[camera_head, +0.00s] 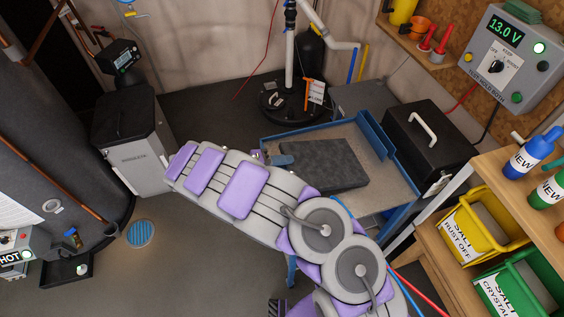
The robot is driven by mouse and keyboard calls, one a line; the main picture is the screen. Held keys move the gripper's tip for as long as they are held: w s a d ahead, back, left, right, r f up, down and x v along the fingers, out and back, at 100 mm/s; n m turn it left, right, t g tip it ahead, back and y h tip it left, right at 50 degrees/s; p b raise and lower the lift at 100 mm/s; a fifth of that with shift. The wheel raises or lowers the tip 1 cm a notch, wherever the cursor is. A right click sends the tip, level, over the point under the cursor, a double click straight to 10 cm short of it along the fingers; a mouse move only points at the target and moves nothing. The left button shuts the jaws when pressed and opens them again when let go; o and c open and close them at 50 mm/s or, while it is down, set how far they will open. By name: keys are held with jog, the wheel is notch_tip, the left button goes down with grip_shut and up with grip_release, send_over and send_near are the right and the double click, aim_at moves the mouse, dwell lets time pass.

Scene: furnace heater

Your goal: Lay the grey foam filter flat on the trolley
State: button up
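The trolley (391,176) has a blue frame with a raised blue rim and a tan tray surface. A small blue piece (285,160) shows at the filter's left edge; I cannot tell what it is. My purple and grey arm crosses in front of the trolley's near side. I cannot make out my gripper's fingers.
A black case (428,148) with a pale handle stands right of the trolley. A wooden bench (440,262) holds yellow and green salt bins at the right. A round black base (300,100) with a white pipe stands behind. A grey-and-black unit (135,140) is left; floor between is open.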

jog(key=o, duration=0.5)
jog(key=shift+a, duration=0.15)
jog(key=p+v, duration=0.3)
jog(key=v, duration=1.4)
jog(key=shift+a+p, duration=0.2)
jog(key=shift+p, duration=0.15)
dwell(0.4)
